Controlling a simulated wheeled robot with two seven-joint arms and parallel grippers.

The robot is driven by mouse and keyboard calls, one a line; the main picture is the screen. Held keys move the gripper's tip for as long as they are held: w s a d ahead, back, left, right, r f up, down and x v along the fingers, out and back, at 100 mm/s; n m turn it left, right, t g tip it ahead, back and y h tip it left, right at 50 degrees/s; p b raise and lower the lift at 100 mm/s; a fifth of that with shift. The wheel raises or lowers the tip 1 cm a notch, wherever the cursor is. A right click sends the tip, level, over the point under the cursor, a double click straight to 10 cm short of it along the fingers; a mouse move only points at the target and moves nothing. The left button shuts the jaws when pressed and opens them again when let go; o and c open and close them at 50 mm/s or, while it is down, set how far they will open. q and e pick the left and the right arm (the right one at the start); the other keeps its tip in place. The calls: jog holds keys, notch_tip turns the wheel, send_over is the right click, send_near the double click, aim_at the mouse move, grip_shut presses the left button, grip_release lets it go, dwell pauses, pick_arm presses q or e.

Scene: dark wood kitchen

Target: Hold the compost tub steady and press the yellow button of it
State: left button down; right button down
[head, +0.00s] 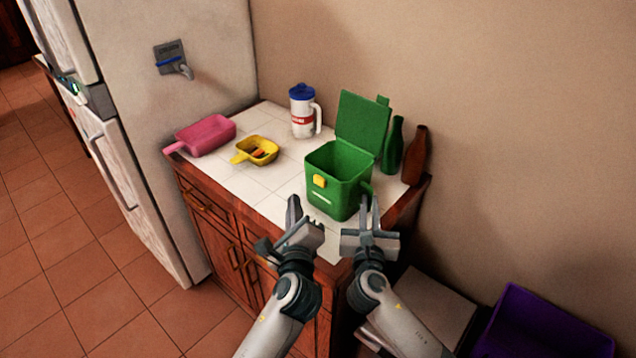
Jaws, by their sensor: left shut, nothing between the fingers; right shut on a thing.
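The green compost tub (333,188) stands on the tiled counter near its front right, upright, with its lid (362,123) swung open at the back. Its yellow button (320,181) is on the front face. My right gripper (369,207) is shut on the tub at its right side, by a small green part that looks like a handle; the exact contact is partly hidden by the fingers. My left gripper (298,212) is shut and empty, in front of the tub, lower and left of the button and apart from it.
A pink scoop-like tub (205,136), a yellow scoop (257,151) and a white jug with blue lid (303,112) stand left of the tub. Green (393,148) and brown (415,157) bottles stand close to its right. A purple crate (545,325) is at lower right.

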jog(key=c, duration=1.7)
grip_release()
jog(key=shift+c, duration=0.2)
jog(key=s+a, duration=0.2)
jog(key=s, duration=0.9)
jog(key=shift+s, duration=0.4)
